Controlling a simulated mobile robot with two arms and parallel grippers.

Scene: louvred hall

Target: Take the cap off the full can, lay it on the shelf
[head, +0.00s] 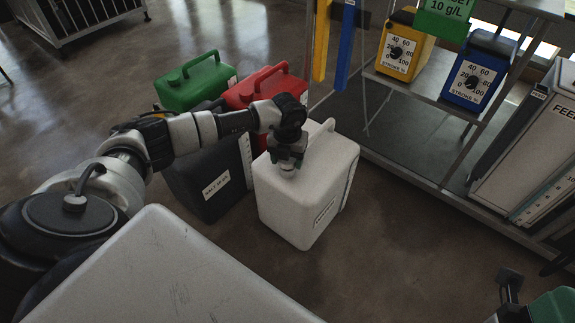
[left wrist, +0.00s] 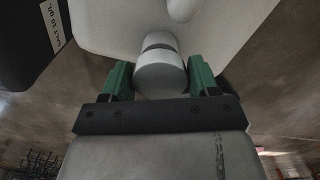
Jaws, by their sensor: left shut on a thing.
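My left gripper (head: 287,163) is shut on the cap (head: 288,171) of the white can (head: 300,205), which stands upright on the floor. In the left wrist view the round pale cap (left wrist: 160,80) sits between the green fingers of my left gripper (left wrist: 160,85). A dark line shows between the cap and the can's neck (left wrist: 160,41); I cannot tell whether the cap is loose. The can's label is too small to read. The metal shelf (head: 420,91) stands to the right, with a lower deck (head: 420,135).
A dark can (head: 203,185) stands close left of the white can, with a red can (head: 265,90) and a green can (head: 195,85) behind. A yellow pump (head: 405,50) and a blue pump (head: 475,72) occupy the shelf. The lower deck has bare room. Floor in front is clear.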

